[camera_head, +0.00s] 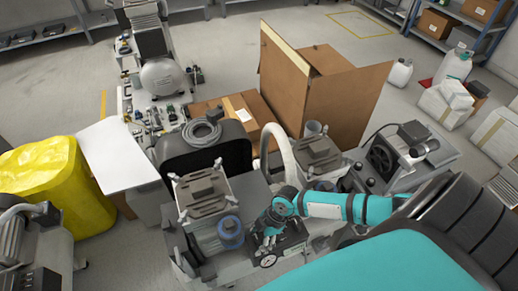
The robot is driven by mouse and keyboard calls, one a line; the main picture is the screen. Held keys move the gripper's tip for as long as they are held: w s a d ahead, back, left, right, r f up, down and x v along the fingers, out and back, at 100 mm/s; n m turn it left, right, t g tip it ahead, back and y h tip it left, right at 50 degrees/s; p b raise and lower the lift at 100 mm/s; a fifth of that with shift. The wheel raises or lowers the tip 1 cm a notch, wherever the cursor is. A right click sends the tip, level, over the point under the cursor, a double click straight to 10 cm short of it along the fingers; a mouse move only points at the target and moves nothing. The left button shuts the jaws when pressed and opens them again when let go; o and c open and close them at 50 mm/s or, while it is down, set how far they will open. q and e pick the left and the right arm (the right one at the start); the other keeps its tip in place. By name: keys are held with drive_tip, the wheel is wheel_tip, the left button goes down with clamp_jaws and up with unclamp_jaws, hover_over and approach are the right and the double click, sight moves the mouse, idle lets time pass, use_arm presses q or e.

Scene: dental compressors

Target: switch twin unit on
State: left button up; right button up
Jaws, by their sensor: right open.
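The twin unit is a grey dental compressor with two finned motor heads, one at the front left (203,193) and one farther back (318,152). A control block with a round white-faced gauge (268,260) sits on its front edge. My right gripper (268,229) is just above and behind the gauge, pointing down beside the blue-capped part (231,230). It is open, with nothing visibly held. The switch itself cannot be made out; the gripper may hide it. Whether the fingers touch the unit cannot be told. My left gripper is out of view.
A large open cardboard box (325,95) stands behind the unit. A black cabinet with a coiled hose (201,132) stands behind its left head. A yellow bag (55,180) is at the left. Another machine (400,150) is at the right. Free floor lies at the back.

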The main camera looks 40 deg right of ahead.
drive_tip(key=shift+c, duration=1.1)
drive_tip(key=c, duration=0.9)
drive_tip(key=shift+s+r+m+t+p, duration=0.1)
drive_tip(key=shift+r+m+t+p, duration=0.15)
drive_tip(key=shift+m+p, duration=0.65)
drive_tip(key=shift+c, duration=0.2)
drive_tip(key=m+p, duration=0.3)
drive_tip(key=m+t+h+p, duration=0.1)
drive_tip(key=m+p, duration=0.1)
drive_tip(key=p, duration=0.1)
drive_tip(key=m+t+h+p, duration=0.1)
drive_tip(key=m+p, duration=0.2)
drive_tip(key=shift+s+a+m+t, duration=0.15)
drive_tip(key=shift+a+m+t, duration=0.1)
drive_tip(key=shift+m, duration=0.05)
drive_tip(key=m+h+p, duration=0.1)
drive_tip(key=m+p, duration=0.1)
drive_tip(key=m, duration=0.1)
drive_tip(key=shift+a+f+m+h+p, duration=0.1)
drive_tip(key=shift+m+h+p, duration=0.2)
drive_tip(key=shift+f+m+h, duration=0.15)
drive_tip(key=shift+m+h, duration=0.35)
drive_tip(key=shift+m, duration=0.5)
drive_tip(key=shift+m+h, duration=0.3)
drive_tip(key=shift+m, duration=0.6)
